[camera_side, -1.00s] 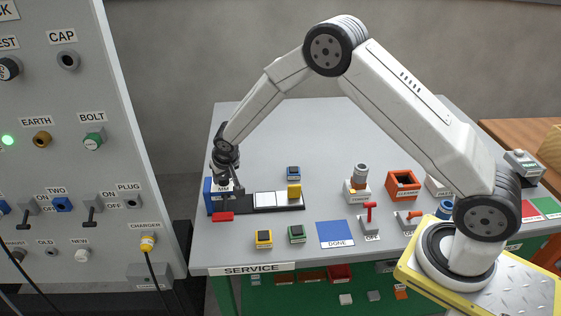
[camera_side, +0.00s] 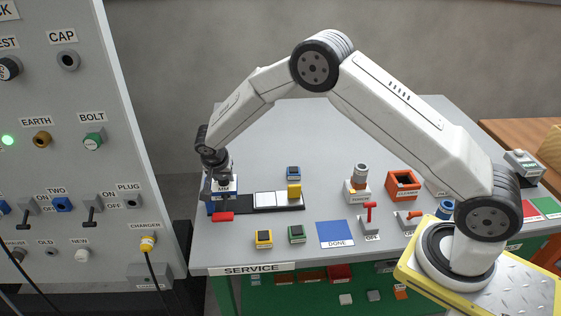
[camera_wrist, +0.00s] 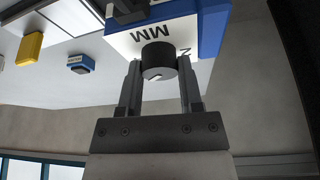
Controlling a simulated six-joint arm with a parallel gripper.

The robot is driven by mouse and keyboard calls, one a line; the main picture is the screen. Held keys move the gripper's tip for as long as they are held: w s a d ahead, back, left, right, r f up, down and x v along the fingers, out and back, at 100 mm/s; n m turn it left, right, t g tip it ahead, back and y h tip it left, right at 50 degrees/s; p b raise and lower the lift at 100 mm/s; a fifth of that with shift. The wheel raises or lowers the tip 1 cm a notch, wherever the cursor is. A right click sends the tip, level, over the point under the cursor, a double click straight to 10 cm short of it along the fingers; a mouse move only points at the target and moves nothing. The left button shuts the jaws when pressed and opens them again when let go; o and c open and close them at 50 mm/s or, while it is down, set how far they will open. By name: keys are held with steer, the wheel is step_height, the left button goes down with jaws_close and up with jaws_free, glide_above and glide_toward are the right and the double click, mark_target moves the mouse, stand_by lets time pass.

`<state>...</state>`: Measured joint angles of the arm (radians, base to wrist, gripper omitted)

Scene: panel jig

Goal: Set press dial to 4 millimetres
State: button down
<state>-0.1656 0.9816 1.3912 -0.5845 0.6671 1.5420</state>
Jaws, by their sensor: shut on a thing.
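The press dial (camera_wrist: 159,60) is a dark round knob with a pale pointer mark, on the white face of a blue press housing (camera_wrist: 212,25). The face reads "MM", and a "2" shows beside the knob; other numbers are hidden or out of view. My gripper (camera_wrist: 159,72) has a finger on each side of the knob and is shut on it. In the side view, my gripper (camera_side: 217,190) is at the blue press (camera_side: 211,208) at the table's left end and covers the dial. The exact dial setting cannot be read.
A black rail (camera_side: 255,209) runs right from the press, with white panels and a yellow block (camera_side: 294,191). A red piece (camera_side: 223,217) lies in front of the press. The back of the table is clear.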

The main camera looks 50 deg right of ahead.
steer(key=shift+a+m+g, duration=0.1)
steer(key=shift+m+g, duration=0.3)
steer(key=shift+m, duration=0.7)
steer(key=shift+c, duration=1.3)
jaws_free()
steer(key=v, duration=0.7)
steer(key=shift+a+r, duration=0.2)
steer(key=shift+r, duration=0.1)
steer(key=shift+s, duration=0.1)
